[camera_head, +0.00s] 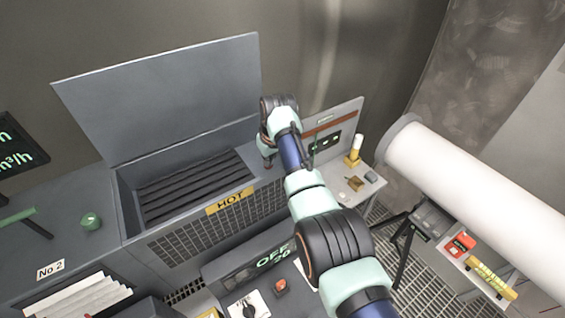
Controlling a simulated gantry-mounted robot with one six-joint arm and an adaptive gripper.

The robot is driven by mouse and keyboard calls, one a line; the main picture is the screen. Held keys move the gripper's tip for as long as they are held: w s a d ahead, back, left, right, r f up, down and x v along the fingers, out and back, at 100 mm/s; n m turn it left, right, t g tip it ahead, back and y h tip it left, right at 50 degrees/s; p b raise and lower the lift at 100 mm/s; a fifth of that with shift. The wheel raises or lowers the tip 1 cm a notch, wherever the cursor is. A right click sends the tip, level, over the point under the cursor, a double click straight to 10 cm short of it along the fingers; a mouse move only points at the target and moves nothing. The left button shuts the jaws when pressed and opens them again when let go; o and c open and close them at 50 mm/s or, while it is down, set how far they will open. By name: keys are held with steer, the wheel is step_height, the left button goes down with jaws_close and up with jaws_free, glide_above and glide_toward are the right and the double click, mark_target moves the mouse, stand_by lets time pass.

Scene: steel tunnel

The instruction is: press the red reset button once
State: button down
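A small red button (280,286) sits on the front panel below the dark display reading OFF 20 (273,257). Its label cannot be read. A second red item, a red box (460,243), lies on the small side shelf at the right; whether it has a button is too small to tell. My arm rises from the bottom right past the panel to the hot bin's right end. Its end, my gripper (267,161), shows only as a small part beside the bin's right wall, well above and beyond the red button. Its fingers cannot be made out.
An open grey bin (190,185) marked HOT has its lid raised. A dark knob (247,309) is left of the red button. A small table (352,196) holds several small items. A green cup-like object (91,221) is at left.

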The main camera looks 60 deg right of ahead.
steer(key=shift+s+a+f, duration=0.1)
steer(key=shift+s+f, duration=0.1)
steer(key=shift+f, duration=0.45)
steer(key=r+p, duration=0.4)
steer(key=r, duration=0.2)
steer(key=shift+w, duration=0.2)
steer(key=b+v, duration=0.2)
steer(key=v, duration=0.7)
steer(key=shift+b, duration=0.35)
steer(key=shift+r, duration=0.1)
